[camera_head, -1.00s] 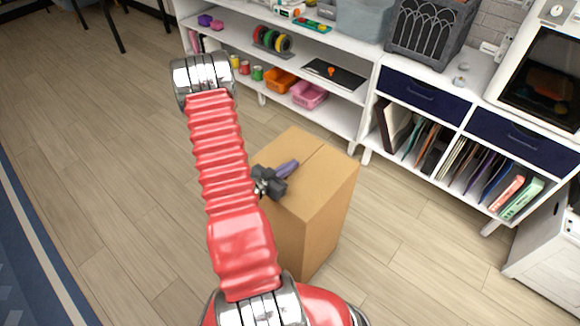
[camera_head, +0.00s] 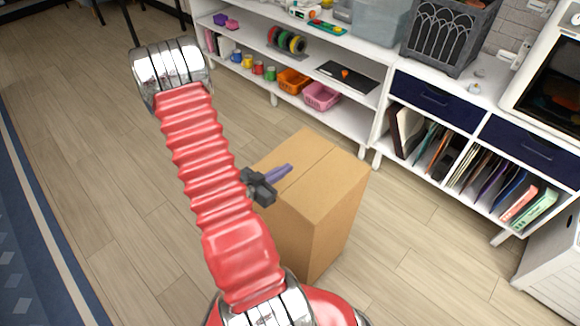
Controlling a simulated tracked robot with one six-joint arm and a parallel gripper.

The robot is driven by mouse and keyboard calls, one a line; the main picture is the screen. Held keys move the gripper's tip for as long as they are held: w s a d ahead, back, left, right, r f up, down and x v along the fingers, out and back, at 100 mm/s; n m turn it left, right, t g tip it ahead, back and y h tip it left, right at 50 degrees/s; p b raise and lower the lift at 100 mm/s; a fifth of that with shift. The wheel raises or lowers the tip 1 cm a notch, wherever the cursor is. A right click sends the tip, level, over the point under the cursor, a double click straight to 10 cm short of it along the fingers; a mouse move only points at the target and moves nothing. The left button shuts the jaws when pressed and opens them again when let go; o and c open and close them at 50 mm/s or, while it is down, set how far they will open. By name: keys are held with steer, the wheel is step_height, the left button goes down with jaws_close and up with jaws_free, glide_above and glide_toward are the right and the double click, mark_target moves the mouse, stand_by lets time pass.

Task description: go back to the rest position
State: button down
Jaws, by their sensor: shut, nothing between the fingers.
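My gripper (camera_head: 288,167) shows in the head view just right of my red ribbed arm. It has a dark grey body and slim purple fingers. The fingers are shut with nothing between them, and they point up and to the right in the picture. They appear in front of the top of a cardboard box (camera_head: 335,192). I cannot tell exactly how high they are above it. The arm covers part of the gripper's back and the box's left side.
A white shelf unit (camera_head: 372,100) stands behind the box, with spools, an orange basket (camera_head: 293,81) and a pink basket (camera_head: 321,96). A white cabinet (camera_head: 540,262) is at the right. Wooden floor (camera_head: 90,130) is clear on the left, beside a blue rug (camera_head: 30,250).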

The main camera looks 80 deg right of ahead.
steer(key=shift+w+a+r, duration=0.2)
steer(key=shift+w+a, duration=0.1)
steer(key=shift+a, duration=0.3)
steer(key=shift+w, duration=0.15)
